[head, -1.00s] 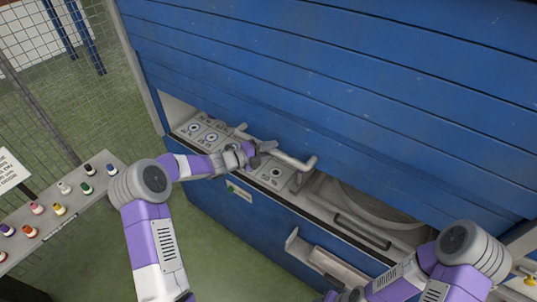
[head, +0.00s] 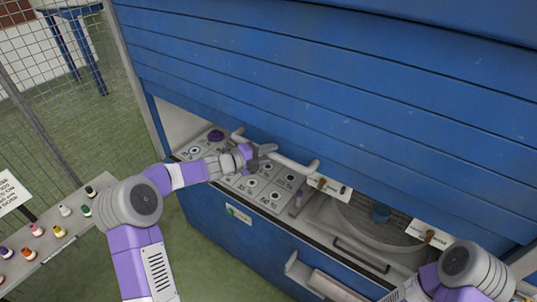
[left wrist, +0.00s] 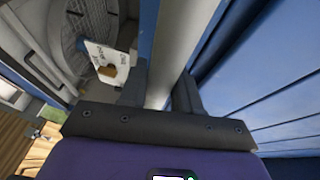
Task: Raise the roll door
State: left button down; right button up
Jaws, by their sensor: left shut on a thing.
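The blue slatted roll door (head: 320,90) is partly raised, with an open gap below its lower edge. A pale bar handle (head: 295,165) runs along the door's lower edge. My left gripper (head: 262,152) is shut on this handle in the head view. The left wrist view shows the handle (left wrist: 182,45) as a grey bar between the two dark fingers, with the blue door (left wrist: 265,85) to its right. My right arm shows at the lower right of the head view, but its gripper is out of sight.
A shelf with several small bottles (head: 60,230) stands at left, beside a wire mesh fence (head: 50,90).

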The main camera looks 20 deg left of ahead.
pick_arm(q)
jog(key=c, duration=0.9)
grip_release()
jog(key=b+v, duration=0.1)
jog(key=v, duration=0.6)
jog(key=shift+s+a, duration=0.2)
